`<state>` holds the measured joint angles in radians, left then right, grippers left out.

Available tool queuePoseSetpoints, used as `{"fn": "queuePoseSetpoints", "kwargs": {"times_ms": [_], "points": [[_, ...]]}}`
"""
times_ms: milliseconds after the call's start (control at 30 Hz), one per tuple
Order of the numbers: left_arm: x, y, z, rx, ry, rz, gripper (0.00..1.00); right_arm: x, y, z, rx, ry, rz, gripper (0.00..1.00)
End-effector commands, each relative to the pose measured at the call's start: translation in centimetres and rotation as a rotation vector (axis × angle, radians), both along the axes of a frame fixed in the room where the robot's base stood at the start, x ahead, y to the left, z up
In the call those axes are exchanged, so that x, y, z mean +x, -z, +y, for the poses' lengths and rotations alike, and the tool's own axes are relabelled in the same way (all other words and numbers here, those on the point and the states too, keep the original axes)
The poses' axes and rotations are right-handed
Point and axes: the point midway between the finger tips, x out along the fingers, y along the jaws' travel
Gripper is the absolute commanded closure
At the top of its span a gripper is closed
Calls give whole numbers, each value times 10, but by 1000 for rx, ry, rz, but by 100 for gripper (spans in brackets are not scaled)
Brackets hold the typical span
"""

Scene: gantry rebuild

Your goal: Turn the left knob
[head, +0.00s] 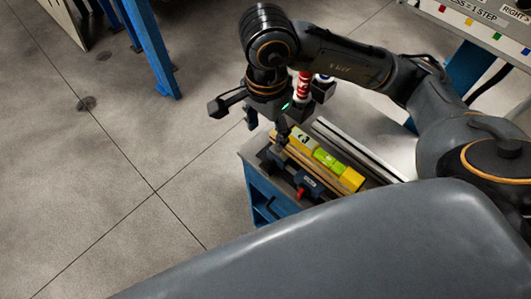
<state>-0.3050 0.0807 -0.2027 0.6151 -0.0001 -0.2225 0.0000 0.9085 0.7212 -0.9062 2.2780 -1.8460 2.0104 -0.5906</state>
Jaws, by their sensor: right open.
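No knob can be made out in this view. Part of a control panel (480,28) shows at the top right, with printed text ending in "LESS = 1 STEP" and a row of coloured marks. Most of the panel is cut off by the frame edge. My right gripper (275,108) is open, pointing down over the far end of a small blue cart (263,190), well left of the panel. Nothing is seen held in it. My left gripper is not in view.
A yellow level (350,179) with a green middle, a metal rail (350,145) and a red-handled tool (300,192) lie on the cart. A red-and-white can (303,88) shows beside my gripper. A blue post (150,48) stands at the upper left. The left floor is clear.

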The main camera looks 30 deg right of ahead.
Motion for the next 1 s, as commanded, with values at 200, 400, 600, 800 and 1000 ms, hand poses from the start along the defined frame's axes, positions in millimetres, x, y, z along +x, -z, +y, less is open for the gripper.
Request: {"fn": "queuePoseSetpoints", "kwargs": {"times_ms": [200, 400, 600, 800, 1000], "points": [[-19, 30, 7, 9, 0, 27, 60, 0, 29, 0, 0, 1, 0, 40], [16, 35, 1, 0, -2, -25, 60, 0, 41, 0, 1, 1, 3, 40], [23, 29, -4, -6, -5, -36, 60, -1, 68, 0, 0, 2, 9, 40], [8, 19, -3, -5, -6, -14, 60, -1, 110, 0, 0, 3, 7, 40], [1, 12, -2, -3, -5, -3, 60, 0, 148, -1, -2, 1, 5, 40]]}}
